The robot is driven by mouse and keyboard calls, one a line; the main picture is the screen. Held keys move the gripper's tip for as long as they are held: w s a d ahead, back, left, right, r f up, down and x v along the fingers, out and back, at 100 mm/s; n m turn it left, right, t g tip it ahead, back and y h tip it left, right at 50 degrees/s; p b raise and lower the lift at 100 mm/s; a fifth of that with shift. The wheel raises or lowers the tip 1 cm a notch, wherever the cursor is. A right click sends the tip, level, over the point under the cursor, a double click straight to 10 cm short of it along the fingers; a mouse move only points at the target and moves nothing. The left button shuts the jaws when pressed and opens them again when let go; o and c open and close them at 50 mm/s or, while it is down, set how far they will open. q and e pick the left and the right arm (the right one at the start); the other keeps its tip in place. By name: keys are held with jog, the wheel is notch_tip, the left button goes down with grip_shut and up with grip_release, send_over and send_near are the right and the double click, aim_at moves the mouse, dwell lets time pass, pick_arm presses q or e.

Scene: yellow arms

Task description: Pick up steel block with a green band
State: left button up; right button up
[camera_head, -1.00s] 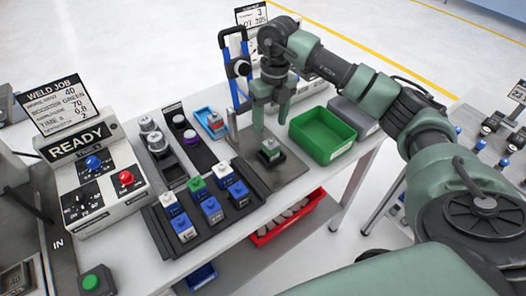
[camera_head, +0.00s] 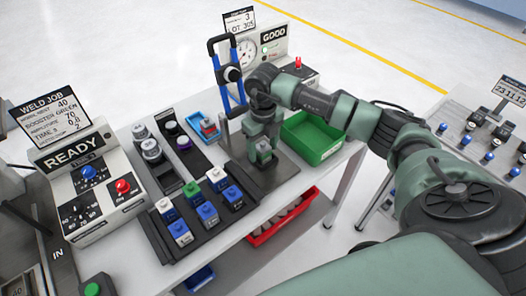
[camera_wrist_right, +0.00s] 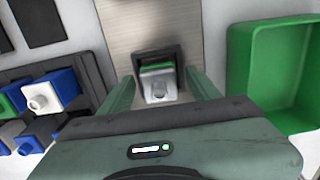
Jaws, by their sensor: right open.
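The steel block with a green band (camera_head: 264,156) stands on a dark plate at the right of the workbench. In the wrist view the two green fingers (camera_wrist_right: 160,92) are apart, one on each side of the block, with small gaps visible. The fingers partly hide the block in the head view. My left gripper is not in view.
A green bin (camera_head: 312,139) stands right of the plate. A rack of blue, white and green-topped blocks (camera_head: 199,213) lies left. A red bin (camera_head: 283,215) is on the lower shelf.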

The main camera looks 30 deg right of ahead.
jog(key=c, duration=1.3)
jog(key=shift+w+r, duration=0.1)
grip_shut()
